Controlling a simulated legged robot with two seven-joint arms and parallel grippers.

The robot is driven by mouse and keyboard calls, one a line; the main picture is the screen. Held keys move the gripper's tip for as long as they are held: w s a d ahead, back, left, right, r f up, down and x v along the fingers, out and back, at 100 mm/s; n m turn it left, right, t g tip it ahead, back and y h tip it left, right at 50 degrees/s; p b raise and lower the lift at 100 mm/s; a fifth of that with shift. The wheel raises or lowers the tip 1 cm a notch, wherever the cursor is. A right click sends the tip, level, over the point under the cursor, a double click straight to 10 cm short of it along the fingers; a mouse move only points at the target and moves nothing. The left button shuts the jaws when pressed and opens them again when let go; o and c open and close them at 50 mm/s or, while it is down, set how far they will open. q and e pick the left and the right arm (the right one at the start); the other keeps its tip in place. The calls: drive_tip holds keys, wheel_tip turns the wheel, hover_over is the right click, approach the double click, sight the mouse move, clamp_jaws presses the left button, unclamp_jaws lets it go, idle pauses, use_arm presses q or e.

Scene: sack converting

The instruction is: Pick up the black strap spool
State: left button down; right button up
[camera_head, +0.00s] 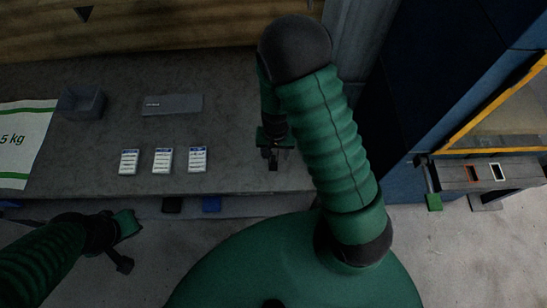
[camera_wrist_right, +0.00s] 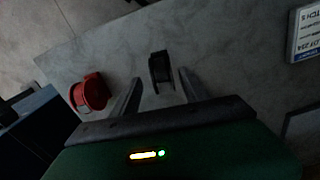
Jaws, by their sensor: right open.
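The black strap spool (camera_wrist_right: 160,66) is a small dark piece on the grey tabletop in the right wrist view. My right gripper (camera_wrist_right: 160,80) is open, with one finger on each side of the spool's near end. I cannot tell whether either finger touches it. In the head view my right gripper (camera_head: 269,158) is over the table's right part, and the spool cannot be made out apart from the dark fingers. My left gripper (camera_head: 124,244) is low at the left, in front of the table edge; its finger opening is unclear.
A red spool (camera_wrist_right: 90,92) lies left of the black one in the right wrist view. On the table (camera_head: 110,70) are several white labelled cards (camera_head: 163,160), a grey plate (camera_head: 172,104), a grey bin (camera_head: 82,103) and a white sack (camera_head: 22,140).

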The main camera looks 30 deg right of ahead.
wheel_tip(320, 180, down, 2)
drive_tip(key=shift+f, duration=0.2)
drive_tip(key=shift+w+a+f, duration=0.1)
drive_tip(key=shift+w+a, duration=0.1)
drive_tip(key=shift+a, duration=0.25)
drive_tip(key=shift+c, duration=0.7)
drive_tip(key=shift+s+a+r, duration=0.1)
drive_tip(key=shift+r, duration=0.1)
drive_tip(key=c, duration=0.5)
drive_tip(key=shift+d+f, duration=0.1)
drive_tip(key=shift+d, duration=0.25)
clamp_jaws()
drive_tip(key=shift+a, duration=0.1)
